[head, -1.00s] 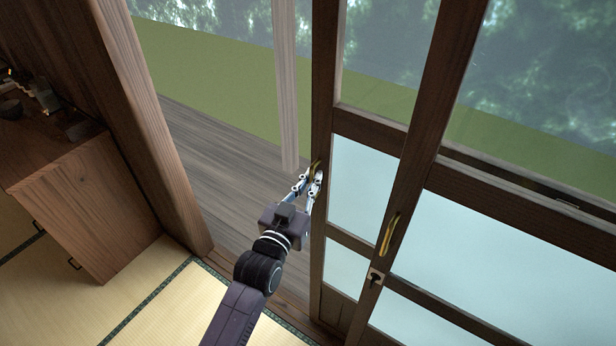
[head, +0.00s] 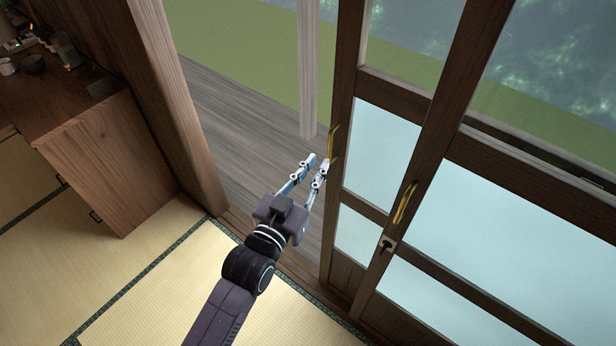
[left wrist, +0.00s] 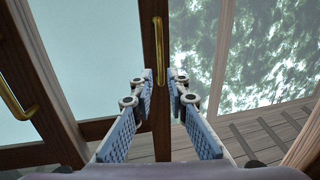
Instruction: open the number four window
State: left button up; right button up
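A wood-framed sliding panel with pale lower panes (head: 384,150) stands right of an opening onto the wooden veranda. A vertical brass handle (head: 333,141) is on its left edge stile, and also shows in the left wrist view (left wrist: 159,60). My left gripper (head: 317,163) is just left of and below this handle, fingers apart and empty. In the left wrist view the gripper (left wrist: 161,82) is open, with the handle seen between and beyond the fingertips. I see no number on any panel. My right gripper is not in view.
A second panel with a brass handle (head: 405,203) and a lock plate (head: 387,244) overlaps on the right. A wooden pillar (head: 180,110) bounds the opening at left. A wooden cabinet (head: 115,165) stands far left on tatami. The veranda (head: 235,115) beyond the opening is clear.

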pick_arm(q)
jog(key=shift+v, duration=1.85)
jog(key=s+a+f+n+g+y+b, duration=0.1)
jog(key=a+f+g+y, duration=0.15)
jog(key=f, duration=0.95)
jog(key=s+a+f+g+y, duration=0.1)
jog(key=a+f, duration=0.2)
jog(key=f, duration=0.9)
jog(key=s+a+f+g+y+b, duration=0.1)
jog(key=s+a+f+g, duration=0.2)
jog(key=f, duration=0.6)
jog(key=s+a+f+g+y, duration=0.1)
jog(key=s+a+f, duration=0.1)
jog(key=s+f, duration=0.45)
jog(key=s+a+f+g+y, duration=0.1)
jog(key=s+a+f+g, duration=0.1)
jog(key=s+a+f, duration=0.2)
jog(key=s+a+f+n+g+b, duration=0.1)
jog(key=s+a+f+g, duration=0.2)
jog(key=s+f, duration=0.8)
jog(key=s+a+f+n+g+y+b, duration=0.1)
jog(key=s+a+f, duration=0.4)
jog(key=s, duration=1.1)
notch_tip(320, 180, down, 3)
jog(key=shift+s+a+r+g+y, duration=0.1)
jog(key=shift+s+a+g+y, duration=0.25)
jog(key=shift+g, duration=0.4)
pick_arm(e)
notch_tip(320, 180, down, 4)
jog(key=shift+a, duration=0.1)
